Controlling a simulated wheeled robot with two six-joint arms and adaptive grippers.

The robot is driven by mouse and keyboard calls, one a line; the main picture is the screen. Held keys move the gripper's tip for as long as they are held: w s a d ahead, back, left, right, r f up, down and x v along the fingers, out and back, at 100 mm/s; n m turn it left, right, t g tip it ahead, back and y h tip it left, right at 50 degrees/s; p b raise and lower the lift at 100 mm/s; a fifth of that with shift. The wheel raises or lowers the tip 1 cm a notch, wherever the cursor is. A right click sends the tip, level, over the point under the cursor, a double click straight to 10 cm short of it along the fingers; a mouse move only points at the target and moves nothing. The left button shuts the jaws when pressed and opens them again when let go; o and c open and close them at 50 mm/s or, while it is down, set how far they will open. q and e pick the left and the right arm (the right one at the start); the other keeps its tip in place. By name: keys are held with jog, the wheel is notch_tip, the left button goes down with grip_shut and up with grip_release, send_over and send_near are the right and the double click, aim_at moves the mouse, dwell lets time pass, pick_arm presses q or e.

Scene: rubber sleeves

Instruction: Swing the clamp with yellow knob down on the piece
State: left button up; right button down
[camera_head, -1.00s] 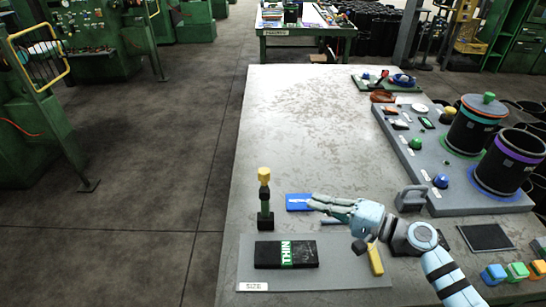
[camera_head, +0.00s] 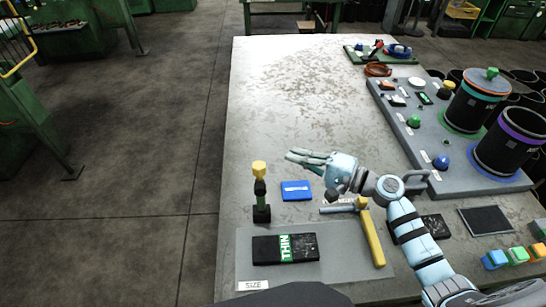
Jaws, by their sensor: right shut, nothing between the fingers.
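The clamp with the yellow knob (camera_head: 260,190) stands upright at the left, at the far edge of a grey plate, its knob on top. The piece, a black block with a green band reading THIN (camera_head: 285,248), lies flat on that plate in front of the clamp. The clamp is raised and does not touch the piece's top. My right gripper (camera_head: 302,162) is shut and empty, pointing left above the table, beyond the blue card and to the right of the knob. My left gripper is not in view.
A blue card (camera_head: 297,190) lies right of the clamp. A tool with a yellow handle (camera_head: 371,238) lies at the plate's right. A grey board (camera_head: 455,180) with black canisters stands at the right. The table's far left part is clear.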

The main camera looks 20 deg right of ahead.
aim_at(259, 170)
jog(key=a+p, duration=0.2)
jog(key=a, duration=0.4)
jog(key=shift+r+p, duration=0.2)
jog(key=shift+p, duration=0.2)
jog(key=shift+w+a+f, duration=0.1)
jog(key=shift+w, duration=0.1)
